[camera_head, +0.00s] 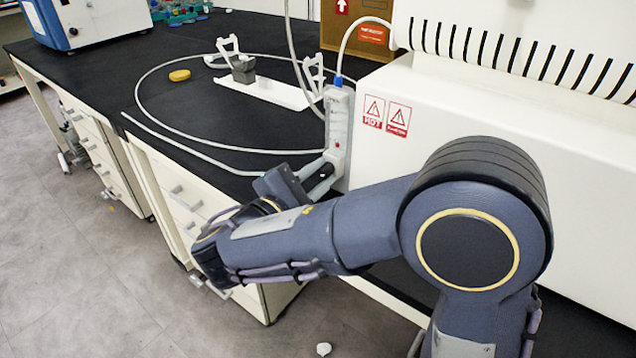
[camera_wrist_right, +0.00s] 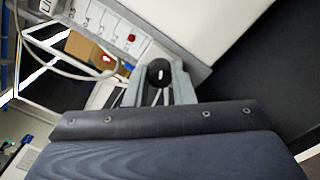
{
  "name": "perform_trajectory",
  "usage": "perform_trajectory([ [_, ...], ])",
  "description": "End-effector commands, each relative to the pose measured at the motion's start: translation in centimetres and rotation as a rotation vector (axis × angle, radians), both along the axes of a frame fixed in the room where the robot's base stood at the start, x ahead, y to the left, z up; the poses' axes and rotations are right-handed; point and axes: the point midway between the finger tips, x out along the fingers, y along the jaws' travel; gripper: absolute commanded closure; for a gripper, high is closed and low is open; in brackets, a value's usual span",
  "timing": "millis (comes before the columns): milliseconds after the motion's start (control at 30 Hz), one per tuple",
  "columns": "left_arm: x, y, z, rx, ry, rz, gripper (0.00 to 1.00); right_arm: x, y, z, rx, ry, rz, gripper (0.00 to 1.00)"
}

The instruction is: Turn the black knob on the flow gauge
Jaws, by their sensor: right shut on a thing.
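The flow gauge (camera_head: 338,120) is a pale upright block with a blue fitting on top, at the front left edge of the white machine. It also shows in the right wrist view, tilted, with scale marks and a red spot (camera_wrist_right: 105,22). My left gripper is in neither view.
A pale hose (camera_head: 200,136) loops over the black bench top (camera_head: 220,110). A yellow object (camera_head: 180,75) and a white stand (camera_head: 262,90) lie behind. A cardboard box (camera_head: 350,30) stands at the back.

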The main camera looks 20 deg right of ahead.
Motion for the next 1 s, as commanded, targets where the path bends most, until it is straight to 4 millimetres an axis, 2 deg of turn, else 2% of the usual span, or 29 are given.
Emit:
perform_trajectory([
  [33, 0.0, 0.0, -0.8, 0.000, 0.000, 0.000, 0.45, 0.0, 0.0, -0.4, 0.029, -0.034, 0.001, 1.00],
  [600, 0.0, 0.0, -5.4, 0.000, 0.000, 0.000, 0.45, 0.0, 0.0, -0.5, 0.348, -0.442, 0.000, 1.00],
  [1000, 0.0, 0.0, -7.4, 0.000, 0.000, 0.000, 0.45, 0.0, 0.1, -0.3, 0.479, -0.609, 0.001, 1.00],
])
